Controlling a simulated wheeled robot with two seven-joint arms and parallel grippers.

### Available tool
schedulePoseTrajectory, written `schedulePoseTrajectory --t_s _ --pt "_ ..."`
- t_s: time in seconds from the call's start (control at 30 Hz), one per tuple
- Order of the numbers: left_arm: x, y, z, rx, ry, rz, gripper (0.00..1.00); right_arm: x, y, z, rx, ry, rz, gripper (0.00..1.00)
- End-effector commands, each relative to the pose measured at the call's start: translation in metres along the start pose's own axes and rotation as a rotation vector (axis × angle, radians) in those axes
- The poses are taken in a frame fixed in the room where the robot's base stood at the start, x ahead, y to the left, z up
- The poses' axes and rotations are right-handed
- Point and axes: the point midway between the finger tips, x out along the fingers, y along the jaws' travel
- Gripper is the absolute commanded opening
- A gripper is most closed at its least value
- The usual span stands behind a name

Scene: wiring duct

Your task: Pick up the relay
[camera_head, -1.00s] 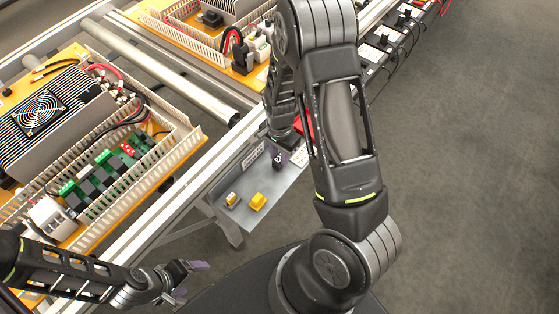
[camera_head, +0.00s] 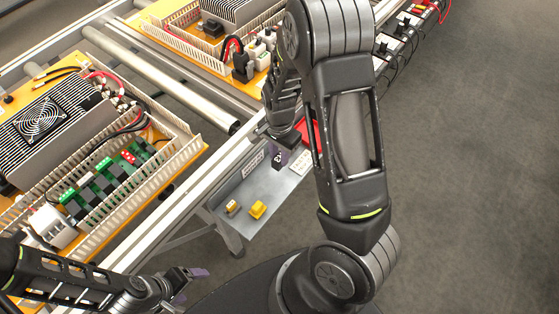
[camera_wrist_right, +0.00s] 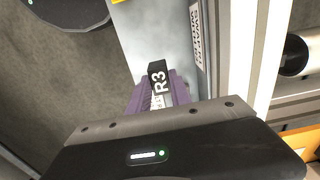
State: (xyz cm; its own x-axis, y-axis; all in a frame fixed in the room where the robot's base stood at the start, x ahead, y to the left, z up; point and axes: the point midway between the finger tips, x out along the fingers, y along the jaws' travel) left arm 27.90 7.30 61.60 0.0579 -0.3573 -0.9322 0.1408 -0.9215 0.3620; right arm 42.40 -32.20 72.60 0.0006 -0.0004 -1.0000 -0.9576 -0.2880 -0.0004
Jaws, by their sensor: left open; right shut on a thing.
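The relay (camera_wrist_right: 157,82) is a small black block with a white "R3" label, seen in the right wrist view between the purple fingers of my right gripper (camera_wrist_right: 156,95). The gripper is shut on it. In the head view my right gripper (camera_head: 279,158) is over the grey shelf (camera_head: 270,187), with the dark relay at its fingers; whether the relay touches the shelf I cannot tell. My left gripper (camera_head: 192,274) is open and empty at the lower left, with purple fingers, away from the shelf.
A red bin (camera_head: 312,132) is partly hidden behind my right arm. An orange panel with a slotted wiring duct (camera_head: 170,160), fan unit (camera_head: 40,115) and green modules stands at left.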

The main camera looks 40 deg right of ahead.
Motion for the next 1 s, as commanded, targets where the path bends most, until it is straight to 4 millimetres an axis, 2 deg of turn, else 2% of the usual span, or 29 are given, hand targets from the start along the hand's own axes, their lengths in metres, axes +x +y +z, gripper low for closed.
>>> schedulePoseTrajectory --t_s 0.03,0.1,0.3,1.0 --pt "-0.002 0.001 0.0 0.0 0.0 0.0 0.78 -0.013 -0.002 0.0 -0.002 0.001 -0.006 0.0" --pt "-0.003 0.001 0.0 0.0 0.0 0.0 0.78 -0.027 -0.002 0.0 -0.002 0.001 -0.005 0.0" --pt "-0.005 0.002 0.0 0.0 0.0 0.0 0.78 -0.052 0.0 0.0 -0.001 0.0 -0.002 0.0" --pt "-0.005 0.002 0.0 0.0 -0.001 0.0 0.78 -0.055 0.0 0.0 -0.003 -0.001 0.001 0.0"
